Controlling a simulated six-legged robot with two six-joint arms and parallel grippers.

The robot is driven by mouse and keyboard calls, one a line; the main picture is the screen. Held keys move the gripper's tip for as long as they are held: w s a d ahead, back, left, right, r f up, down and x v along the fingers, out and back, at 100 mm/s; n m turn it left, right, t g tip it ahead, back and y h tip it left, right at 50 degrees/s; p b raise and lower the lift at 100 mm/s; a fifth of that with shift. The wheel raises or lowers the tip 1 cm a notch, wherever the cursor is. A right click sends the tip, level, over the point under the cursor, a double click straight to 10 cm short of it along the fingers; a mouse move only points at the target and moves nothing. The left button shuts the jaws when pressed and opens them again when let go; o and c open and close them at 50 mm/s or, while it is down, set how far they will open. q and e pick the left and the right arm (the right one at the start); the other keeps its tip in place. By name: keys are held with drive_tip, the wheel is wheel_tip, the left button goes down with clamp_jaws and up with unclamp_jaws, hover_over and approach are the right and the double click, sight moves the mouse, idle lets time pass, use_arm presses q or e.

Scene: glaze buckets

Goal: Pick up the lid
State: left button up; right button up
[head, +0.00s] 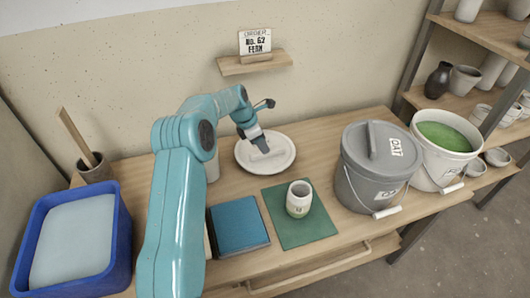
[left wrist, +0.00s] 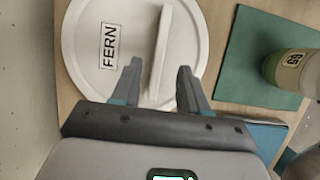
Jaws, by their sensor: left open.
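The white round lid (head: 283,160) lies flat on the wooden table, in front of the wall shelf. In the left wrist view the lid (left wrist: 83,50) shows a FERN label and a raised bar handle (left wrist: 165,30). My left gripper (head: 262,148) is over the lid, pointing down. In the left wrist view my open left gripper (left wrist: 160,72) has one finger on each side of the handle's near end, with gaps to it. Whether the fingertips reach down to the handle's height I cannot tell. My right gripper is not in view.
A green mat (head: 310,231) with a small cup (head: 299,199) lies in front of the lid. A grey lidded OAT bucket (head: 370,186) and an open bucket of green glaze (head: 445,137) stand right. A blue tub (head: 119,245) is left, a blue book (head: 238,226) in front.

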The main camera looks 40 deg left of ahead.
use_arm(q)
drive_tip(key=x, duration=0.4)
drive_tip(key=shift+w+f, duration=0.15)
drive_tip(key=shift+f, duration=0.05)
drive_tip(key=shift+r, duration=0.1)
clamp_jaws()
drive_tip(key=shift+r, duration=0.1)
